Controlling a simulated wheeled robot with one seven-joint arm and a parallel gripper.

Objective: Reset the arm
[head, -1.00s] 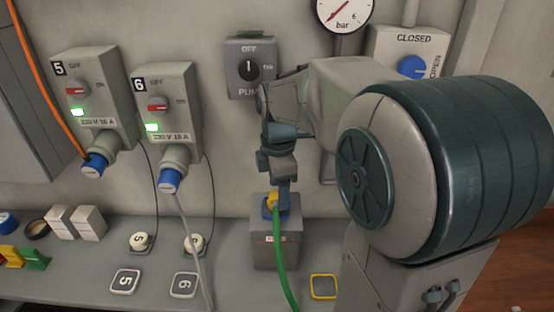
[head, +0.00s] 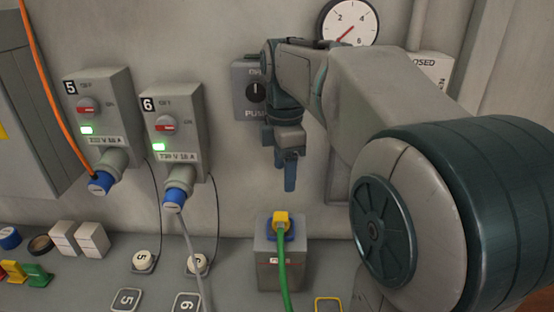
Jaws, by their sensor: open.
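My gripper (head: 290,188) points down in the head view, with its fingers in front of the grey wall. It is open and empty. Below it, clear of the fingertips, a grey box (head: 281,262) stands on the bench. A yellow plug (head: 282,219) with a green hose (head: 283,270) sits in a blue fitting on top of the box. My arm reaches in from the right and covers part of the wall.
Socket boxes 5 (head: 99,115) and 6 (head: 174,130) hang at left with blue plugs and green lights lit. A pump switch (head: 253,92) is partly behind my arm. A pressure gauge (head: 348,22) is above. White blocks (head: 80,239) stand on the bench (head: 228,288).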

